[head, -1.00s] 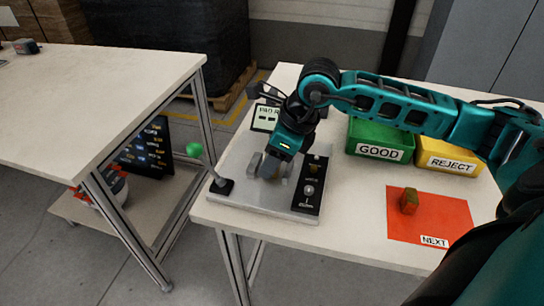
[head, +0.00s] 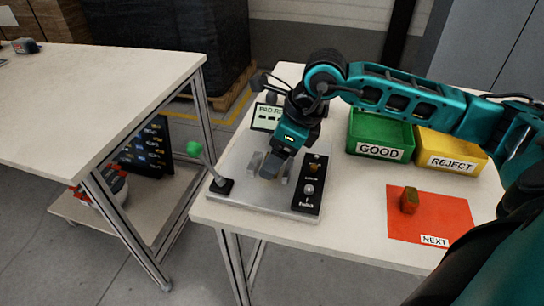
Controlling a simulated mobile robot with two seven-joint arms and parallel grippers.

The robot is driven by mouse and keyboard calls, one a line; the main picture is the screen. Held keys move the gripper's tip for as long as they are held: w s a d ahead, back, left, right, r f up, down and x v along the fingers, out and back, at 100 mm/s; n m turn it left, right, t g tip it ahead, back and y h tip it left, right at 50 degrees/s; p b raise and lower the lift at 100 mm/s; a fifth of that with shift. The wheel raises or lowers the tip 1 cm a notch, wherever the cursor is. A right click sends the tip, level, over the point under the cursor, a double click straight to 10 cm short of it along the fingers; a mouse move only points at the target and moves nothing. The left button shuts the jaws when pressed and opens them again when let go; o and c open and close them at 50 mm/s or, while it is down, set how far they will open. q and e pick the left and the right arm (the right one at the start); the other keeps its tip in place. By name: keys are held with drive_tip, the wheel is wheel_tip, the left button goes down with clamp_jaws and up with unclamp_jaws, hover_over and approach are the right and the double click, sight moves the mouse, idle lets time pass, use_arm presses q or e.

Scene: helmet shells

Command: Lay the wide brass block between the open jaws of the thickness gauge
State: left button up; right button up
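The thickness gauge (head: 236,188) is a grey metal plate with small upright metal jaws on the right table. My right gripper (head: 270,170) points down at the jaws, its fingertips low between or just in front of them. I cannot tell whether its fingers are open or shut, and no brass shows at them. A brownish brass-like block (head: 409,201) stands on the orange-red mat marked NEXT, apart from the gripper. I cannot tell whether it is the wide brass block. My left gripper is not in view.
A lever with a green knob (head: 194,148) stands at the gauge's left edge. A black switch panel (head: 309,188) is on its right. A small display (head: 267,117) is behind. A green GOOD bin (head: 380,135) and yellow REJECT bin (head: 451,150) stand at the back right.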

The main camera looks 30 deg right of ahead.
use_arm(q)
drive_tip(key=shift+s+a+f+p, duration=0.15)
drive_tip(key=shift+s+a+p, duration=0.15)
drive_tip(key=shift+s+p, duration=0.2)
use_arm(e)
drive_tip(key=v, duration=1.1)
